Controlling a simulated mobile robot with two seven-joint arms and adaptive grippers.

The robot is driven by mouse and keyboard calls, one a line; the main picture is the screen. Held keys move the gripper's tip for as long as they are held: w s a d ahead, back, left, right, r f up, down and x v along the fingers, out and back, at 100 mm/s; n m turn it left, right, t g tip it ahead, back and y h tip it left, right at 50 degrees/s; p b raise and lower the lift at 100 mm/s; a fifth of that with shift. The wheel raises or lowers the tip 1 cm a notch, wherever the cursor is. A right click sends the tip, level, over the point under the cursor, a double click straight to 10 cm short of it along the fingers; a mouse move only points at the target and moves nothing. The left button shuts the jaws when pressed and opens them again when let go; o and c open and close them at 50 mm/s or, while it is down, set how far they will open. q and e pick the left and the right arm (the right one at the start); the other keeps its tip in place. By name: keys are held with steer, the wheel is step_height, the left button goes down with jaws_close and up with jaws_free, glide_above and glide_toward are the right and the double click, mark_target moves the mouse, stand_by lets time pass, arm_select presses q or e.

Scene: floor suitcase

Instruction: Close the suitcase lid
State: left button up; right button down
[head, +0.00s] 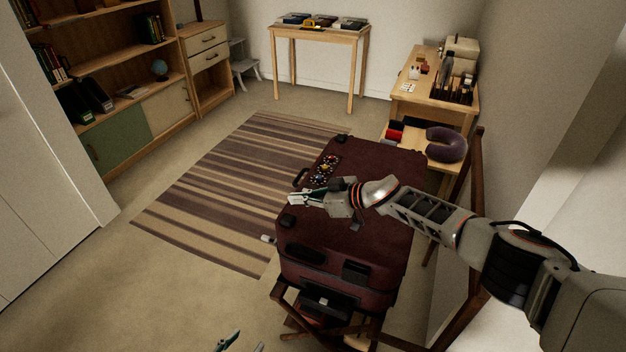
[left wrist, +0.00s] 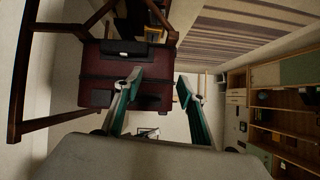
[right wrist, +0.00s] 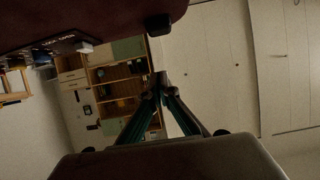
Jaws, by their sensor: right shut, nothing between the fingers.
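The dark red suitcase (head: 365,235) lies flat on a wooden folding rack. Its lid looks down, with a seam along its near side in the left wrist view (left wrist: 100,72). I cannot tell whether the lid is fully flush all round. In the right wrist view the lid's dark underside or edge (right wrist: 90,20) fills the upper left. My left gripper (head: 243,346) is open and empty, low in front of the suitcase.
The wooden rack (head: 282,301) has legs around the suitcase. A striped rug (head: 215,190) lies to the left. A low bench with a purple neck pillow (head: 446,144) and a desk (head: 405,88) stand behind right. The floor at front left is clear.

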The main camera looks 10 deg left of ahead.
steer(key=shift+s+d+r+p, duration=0.7)
steer(key=shift+d+r+p, duration=0.6)
steer(key=shift+d+r, duration=1.3)
steer(key=s+a+f+m+t+y, duration=0.35)
steer(key=s+a+t, duration=0.2)
steer(key=s, duration=0.65)
arm_select(q)
steer(key=shift+s+a+r+y, duration=0.2)
steer(key=shift+s+a, duration=0.1)
steer(key=shift+a, duration=0.1)
steer(key=shift+s+a+r+y, duration=0.2)
steer(key=shift+s+a, duration=0.1)
steer(key=shift+a, duration=0.1)
arm_select(e)
steer(key=s+d+f+m+h, duration=0.2)
steer(key=s+d+f+h, duration=0.2)
steer(key=d, duration=0.7)
steer(key=s+d+f+m+t+h, duration=0.1)
steer(key=s+d+f+m+h, duration=0.2)
steer(key=s+d+f+h, duration=0.2)
steer(key=s+d+f+m+h, duration=0.2)
steer(key=s+d+f+h, duration=0.3)
steer(key=s+d+f, duration=0.4)
steer(key=s+d, duration=0.4)
steer(key=d, duration=0.5)
steer(key=shift+d, duration=0.25)
